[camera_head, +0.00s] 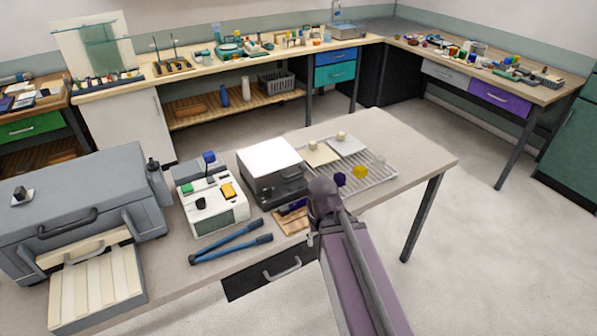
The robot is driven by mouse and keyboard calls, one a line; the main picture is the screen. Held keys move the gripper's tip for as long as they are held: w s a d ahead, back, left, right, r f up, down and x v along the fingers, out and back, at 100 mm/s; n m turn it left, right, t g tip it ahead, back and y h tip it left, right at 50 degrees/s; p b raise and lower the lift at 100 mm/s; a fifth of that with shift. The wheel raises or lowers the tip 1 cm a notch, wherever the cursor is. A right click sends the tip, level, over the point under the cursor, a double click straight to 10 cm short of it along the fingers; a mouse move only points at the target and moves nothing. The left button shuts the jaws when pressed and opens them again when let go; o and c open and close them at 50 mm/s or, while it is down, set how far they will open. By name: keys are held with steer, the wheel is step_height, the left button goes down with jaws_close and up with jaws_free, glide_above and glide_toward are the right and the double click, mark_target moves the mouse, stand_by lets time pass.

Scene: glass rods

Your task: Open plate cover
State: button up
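A box-like device with a flat white top (270,158) and dark grey sides stands near the middle of the front table; its top looks level and closed. Two pale square plates with small knobs, a left one (317,154) and a right one (347,144), lie on the wire rack (375,177) to its right. I cannot tell which of these is the plate cover. My arm reaches up from the bottom, its rounded grey joint just right of the device's front corner. My gripper cannot be made out; the arm hides part of the device's front right side.
Left of the device are a white instrument (212,210) and a large grey case (85,205). Blue-handled pliers (230,248) lie in front. Yellow (360,172) and purple (340,179) knobs sit by the rack. The table's right end (425,158) is clear.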

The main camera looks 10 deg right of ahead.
steer(key=shift+a, duration=0.35)
steer(key=shift+a, duration=0.1)
steer(key=w+f+m+y+b, duration=0.1)
steer(key=w+y+b, duration=0.2)
steer(key=w, duration=0.1)
steer(key=w+d+f+m+t+y+b, duration=0.1)
steer(key=w+y+b, duration=0.1)
steer(key=w, duration=0.3)
steer(key=w+f+m+t+y+b, duration=0.1)
steer(key=w+y+b, duration=0.2)
steer(key=w, duration=0.2)
steer(key=shift+w+d+f+m+y+b, duration=0.1)
steer(key=shift+w+d+m+y+b, duration=0.1)
steer(key=shift+d+m+y+b, duration=0.15)
steer(key=w+d+y+b, duration=0.1)
steer(key=w+d+r+m+t+y+b, duration=0.1)
steer(key=w+d, duration=0.1)
steer(key=w+d+t+y+b, duration=0.1)
steer(key=w, duration=0.1)
steer(key=shift+w+d+r+m, duration=0.2)
steer(key=shift+w+r+m, duration=0.05)
steer(key=shift+r, duration=0.15)
steer(key=w+d+r+m+t+y+b, duration=0.1)
steer(key=w+d+r+t+y+b, duration=0.1)
steer(key=d, duration=0.3)
steer(key=shift+w+d+r+m+t+y, duration=0.3)
steer(key=shift+w+d+r+t+y, duration=0.2)
steer(key=shift+w, duration=0.35)
